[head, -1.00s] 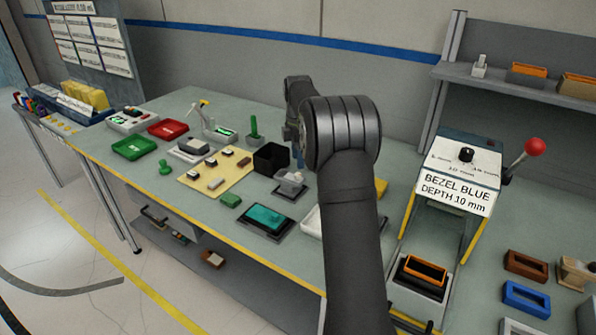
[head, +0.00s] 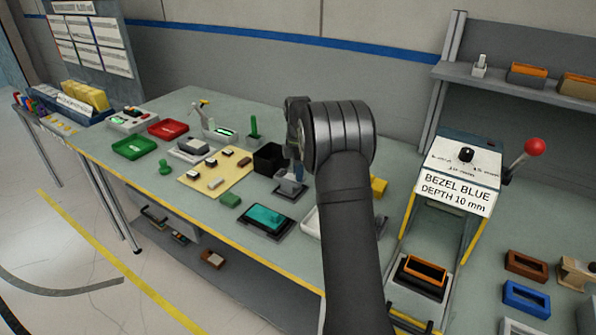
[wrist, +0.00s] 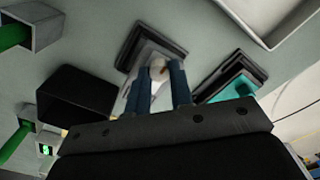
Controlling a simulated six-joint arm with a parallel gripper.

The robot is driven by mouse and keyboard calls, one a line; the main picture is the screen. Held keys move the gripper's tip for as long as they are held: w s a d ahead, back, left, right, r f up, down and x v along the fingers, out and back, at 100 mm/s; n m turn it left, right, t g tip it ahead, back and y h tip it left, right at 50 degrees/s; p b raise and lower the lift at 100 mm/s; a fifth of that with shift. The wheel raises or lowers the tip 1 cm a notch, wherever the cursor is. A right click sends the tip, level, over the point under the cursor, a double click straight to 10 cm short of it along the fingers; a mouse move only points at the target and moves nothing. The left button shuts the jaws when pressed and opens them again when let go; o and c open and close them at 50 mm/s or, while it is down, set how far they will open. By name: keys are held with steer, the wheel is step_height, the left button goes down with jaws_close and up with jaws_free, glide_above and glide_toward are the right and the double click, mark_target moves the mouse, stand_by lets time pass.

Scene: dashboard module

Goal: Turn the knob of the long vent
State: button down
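A pale grey part on a dark square base (head: 290,187), which looks like the vent, stands on the bench. In the wrist view the dark base (wrist: 128,50) lies beyond my fingers, and the pale body (wrist: 135,88) shows between and beside them. My gripper (wrist: 160,66) has two blue fingers, set apart, over this part. I cannot tell whether they touch it. In the head view my arm partly hides the gripper (head: 298,172).
A black open box (head: 268,158) stands close to the left of my gripper. A teal piece in a dark tray (head: 266,219) lies in front. A white tray (head: 310,224) is partly behind my arm. A beige board (head: 215,172) with small parts lies left.

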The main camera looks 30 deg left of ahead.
steer(key=shift+m, duration=8.3)
